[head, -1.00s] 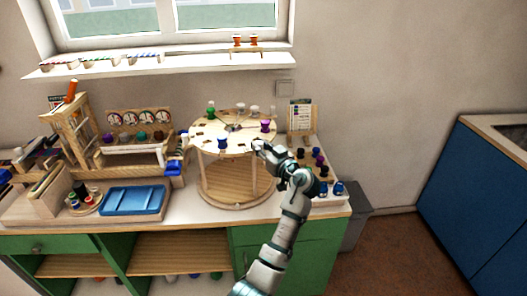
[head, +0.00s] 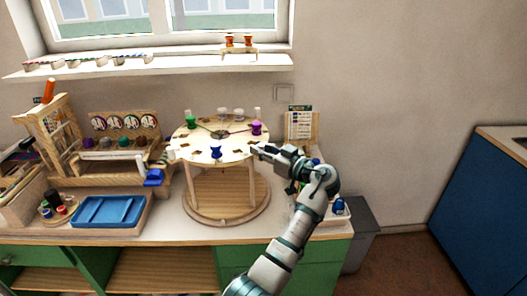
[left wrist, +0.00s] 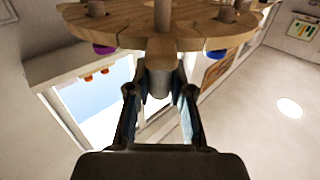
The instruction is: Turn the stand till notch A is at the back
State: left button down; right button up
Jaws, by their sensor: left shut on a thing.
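The stand (head: 238,151) is a round, pale wooden turntable top on legs above a round wooden base (head: 203,205). Green (head: 190,122), blue (head: 215,153) and purple (head: 256,128) spools stand around its top, with dark marks near the rim. I cannot read which notch is A. My left gripper (head: 257,149) is at the stand's front right edge. My right gripper is not in view.
A blue tray (head: 108,211) and a wooden rack (head: 120,160) are left of the stand. A card board (head: 300,124) stands behind right; spools near my arm are partly hidden. A window sill (head: 150,66) is above. The counter's front edge has some free room.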

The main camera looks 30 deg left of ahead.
pick_arm(q)
jog(key=shift+f, duration=0.2)
jog(key=c, duration=1)
grip_release()
jog(key=shift+d+r, duration=0.1)
jog(key=shift+d, duration=0.2)
jog(key=v, duration=1.1)
jog(key=shift+d, duration=0.2)
